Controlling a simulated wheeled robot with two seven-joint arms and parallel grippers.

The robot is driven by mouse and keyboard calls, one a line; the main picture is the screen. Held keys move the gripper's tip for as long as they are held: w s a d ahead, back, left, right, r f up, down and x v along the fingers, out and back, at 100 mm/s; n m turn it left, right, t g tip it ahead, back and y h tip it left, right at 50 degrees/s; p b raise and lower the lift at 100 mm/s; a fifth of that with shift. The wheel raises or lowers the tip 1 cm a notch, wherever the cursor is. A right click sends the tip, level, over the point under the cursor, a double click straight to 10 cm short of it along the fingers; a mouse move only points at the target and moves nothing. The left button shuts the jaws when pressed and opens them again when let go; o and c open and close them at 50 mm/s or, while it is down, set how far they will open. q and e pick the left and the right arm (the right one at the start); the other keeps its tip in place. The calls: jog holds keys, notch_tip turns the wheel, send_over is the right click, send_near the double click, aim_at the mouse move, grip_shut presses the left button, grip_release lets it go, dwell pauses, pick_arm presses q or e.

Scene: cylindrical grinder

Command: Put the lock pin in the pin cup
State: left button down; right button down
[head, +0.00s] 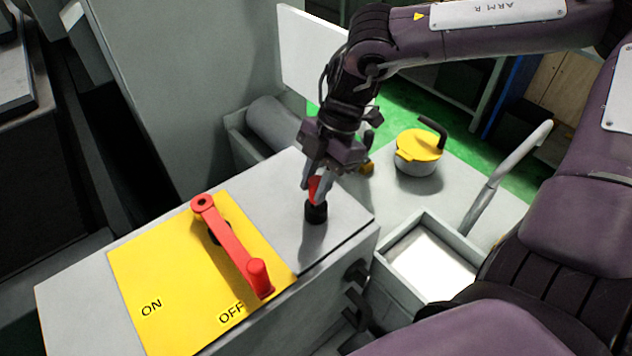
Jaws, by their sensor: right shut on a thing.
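My right gripper (319,191) comes down from above at the grey top of the machine box and is shut on the lock pin (313,187), whose red part shows between the fingers. Directly below the fingertips stands a small black cup-like cylinder (316,213), which looks like the pin cup. The pin's lower end is hidden, so I cannot tell whether it is inside the cup or just above it. My left gripper is not in view.
A red lever (235,247) lies across the yellow ON/OFF plate (175,265), its knob end near OFF. An open grey bin (387,277) stands right of the box. A yellow-lidded pot (418,152) and a grey cylinder in a tray (272,125) are behind.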

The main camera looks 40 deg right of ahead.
jog(key=shift+f, duration=0.7)
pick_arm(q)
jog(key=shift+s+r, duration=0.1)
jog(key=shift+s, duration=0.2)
pick_arm(e)
jog(key=c, duration=1.1)
grip_release()
jog(key=shift+c, duration=0.2)
